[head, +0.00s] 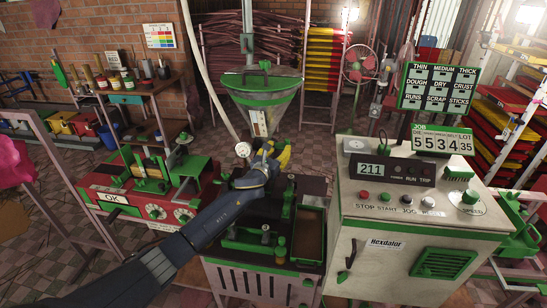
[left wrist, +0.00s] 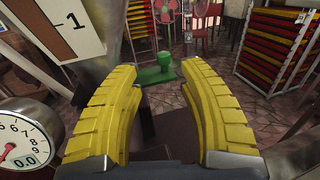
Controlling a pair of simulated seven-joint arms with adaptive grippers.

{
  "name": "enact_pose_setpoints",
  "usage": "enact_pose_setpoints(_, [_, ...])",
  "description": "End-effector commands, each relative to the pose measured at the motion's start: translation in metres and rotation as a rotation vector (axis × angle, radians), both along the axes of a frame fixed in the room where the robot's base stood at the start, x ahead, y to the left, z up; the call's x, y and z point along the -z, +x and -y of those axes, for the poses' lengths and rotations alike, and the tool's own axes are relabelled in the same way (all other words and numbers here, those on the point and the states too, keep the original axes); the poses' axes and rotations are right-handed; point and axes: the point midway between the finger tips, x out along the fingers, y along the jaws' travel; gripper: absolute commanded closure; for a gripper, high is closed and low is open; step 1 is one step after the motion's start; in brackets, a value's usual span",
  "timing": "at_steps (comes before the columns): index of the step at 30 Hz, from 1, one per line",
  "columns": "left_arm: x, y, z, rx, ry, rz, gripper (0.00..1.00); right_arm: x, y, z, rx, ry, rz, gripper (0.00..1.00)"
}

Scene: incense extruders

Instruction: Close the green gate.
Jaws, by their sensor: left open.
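A green plate with an upright green knob (left wrist: 164,62), which looks like the gate, shows in the left wrist view just beyond and between my fingertips. I cannot tell for certain how far the gate stands open. My left gripper (head: 285,154) has yellow ribbed fingers and is below the green-rimmed hopper (head: 262,98) in the head view. In the left wrist view its fingers (left wrist: 160,72) are apart, with nothing held between them. In the head view the fingers and wrist may hide part of the gate. My right gripper is not in view.
A round gauge (left wrist: 22,140) is close to my left finger. The control cabinet (head: 385,215) stands to the right, and a red machine (head: 100,190) with dials to the left. A green-trimmed machine (head: 265,260) is under my arm. A fan (head: 360,64) stands behind.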

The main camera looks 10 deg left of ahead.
Motion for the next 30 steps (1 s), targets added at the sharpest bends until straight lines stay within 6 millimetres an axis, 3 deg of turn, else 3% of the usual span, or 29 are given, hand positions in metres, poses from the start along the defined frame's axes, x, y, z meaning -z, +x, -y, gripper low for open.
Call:
enact_pose_setpoints(6, [0.000,-0.029,-0.005,0.001,0.000,0.000,0.59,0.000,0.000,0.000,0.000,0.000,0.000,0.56])
enact_pose_setpoints(12, [0.000,-0.044,-0.009,0.000,0.000,0.000,0.59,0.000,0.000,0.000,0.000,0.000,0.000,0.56])
enact_pose_setpoints(30, [-0.001,-0.051,-0.008,0.008,-0.028,-0.003,0.59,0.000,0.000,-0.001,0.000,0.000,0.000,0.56])
